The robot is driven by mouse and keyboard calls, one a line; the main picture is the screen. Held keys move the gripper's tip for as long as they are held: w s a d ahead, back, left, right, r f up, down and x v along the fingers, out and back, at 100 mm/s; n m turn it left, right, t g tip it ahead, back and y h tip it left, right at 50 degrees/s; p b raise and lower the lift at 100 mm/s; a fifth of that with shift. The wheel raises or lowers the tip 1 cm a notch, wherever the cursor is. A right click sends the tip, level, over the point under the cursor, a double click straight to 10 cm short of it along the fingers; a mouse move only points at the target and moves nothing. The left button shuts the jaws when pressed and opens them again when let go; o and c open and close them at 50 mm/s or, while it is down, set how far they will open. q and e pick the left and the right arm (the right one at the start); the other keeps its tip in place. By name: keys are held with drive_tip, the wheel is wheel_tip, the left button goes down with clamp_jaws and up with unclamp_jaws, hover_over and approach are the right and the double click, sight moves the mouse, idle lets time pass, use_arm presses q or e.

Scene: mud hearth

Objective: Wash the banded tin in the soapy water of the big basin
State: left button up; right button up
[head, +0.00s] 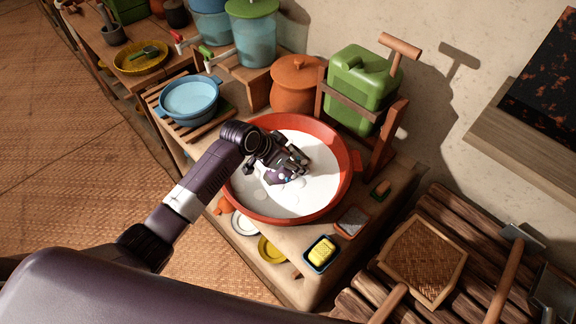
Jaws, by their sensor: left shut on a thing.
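The big basin (347,197) is red-orange, wide and round, and stands on the wooden counter. It is filled with white soapy water (270,205) with a few foam patches. My left gripper (290,172) reaches in from the left and is inside the rim, low at the water near the middle of the basin. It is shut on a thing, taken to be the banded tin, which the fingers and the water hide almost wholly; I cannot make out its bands. My right gripper is not in view.
A blue basin (188,98) of water sits on a slatted rack at the back left. A clay pot (295,86) and a green jerrycan (361,88) on a wooden stand are behind the big basin. A yellow sponge (321,251) in a dish and small plates (271,248) lie in front.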

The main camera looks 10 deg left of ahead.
sight(291, 152)
use_arm(q)
drive_tip(key=shift+r+p, duration=1.55)
drive_tip(key=shift+r, duration=0.1)
wheel_tip(291, 152, up, 9)
drive_tip(key=p, duration=0.8)
drive_tip(key=shift+f, duration=0.15)
drive_tip(key=shift+r+p, duration=0.85)
drive_tip(key=shift+r, duration=2)
